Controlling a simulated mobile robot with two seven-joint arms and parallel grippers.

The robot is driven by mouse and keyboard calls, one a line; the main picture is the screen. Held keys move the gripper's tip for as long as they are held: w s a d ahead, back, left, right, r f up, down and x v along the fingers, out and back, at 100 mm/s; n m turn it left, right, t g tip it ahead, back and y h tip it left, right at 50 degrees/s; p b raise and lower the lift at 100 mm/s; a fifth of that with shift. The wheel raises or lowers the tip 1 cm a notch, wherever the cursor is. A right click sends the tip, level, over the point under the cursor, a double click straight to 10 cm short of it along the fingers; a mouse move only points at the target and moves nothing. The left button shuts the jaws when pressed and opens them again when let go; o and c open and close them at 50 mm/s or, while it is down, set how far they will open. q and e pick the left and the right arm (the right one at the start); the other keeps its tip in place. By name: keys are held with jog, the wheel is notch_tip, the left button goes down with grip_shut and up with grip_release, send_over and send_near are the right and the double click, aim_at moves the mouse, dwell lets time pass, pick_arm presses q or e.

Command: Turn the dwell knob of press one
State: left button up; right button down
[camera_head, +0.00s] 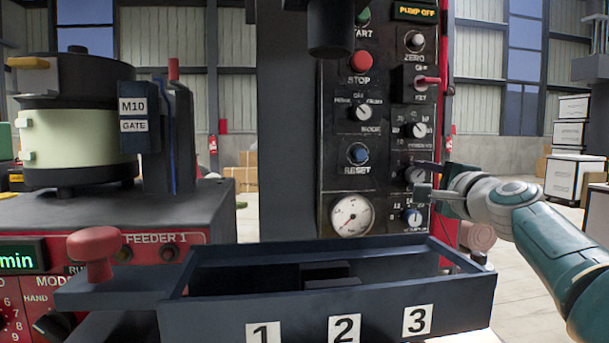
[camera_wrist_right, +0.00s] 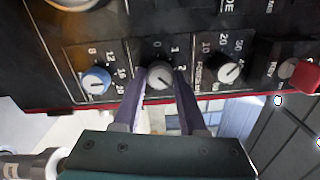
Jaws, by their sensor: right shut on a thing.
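The control panel (camera_head: 340,130) of the press stands upright, with several knobs and buttons. A grey knob with a white pointer mark (camera_wrist_right: 160,75) and a scale of 0, 1, 2 shows in the right wrist view; its name is hidden, so I cannot confirm it is the dwell knob. My right gripper (camera_head: 424,177) reaches in from the right and is shut on this knob, one finger on each side in the right wrist view (camera_wrist_right: 161,86). In the head view the knob (camera_head: 413,174) is partly covered by the fingers. My left gripper is not in view.
A blue knob (camera_head: 412,216) sits just below the gripped one, the pressure knob (camera_head: 415,130) just above. A red key lever (camera_head: 428,80) juts out higher up. A dark tray (camera_head: 300,320) numbered 1 to 3 lies below the panel. Feeder 1 (camera_head: 150,215) stands left.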

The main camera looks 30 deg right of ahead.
jog(key=shift+c, duration=2.2)
grip_release()
jog(key=shift+s, duration=0.1)
jog(key=shift+s+a+p, duration=0.1)
jog(key=shift+s+p, duration=0.2)
jog(key=p+v, duration=0.2)
jog(key=v, duration=0.7)
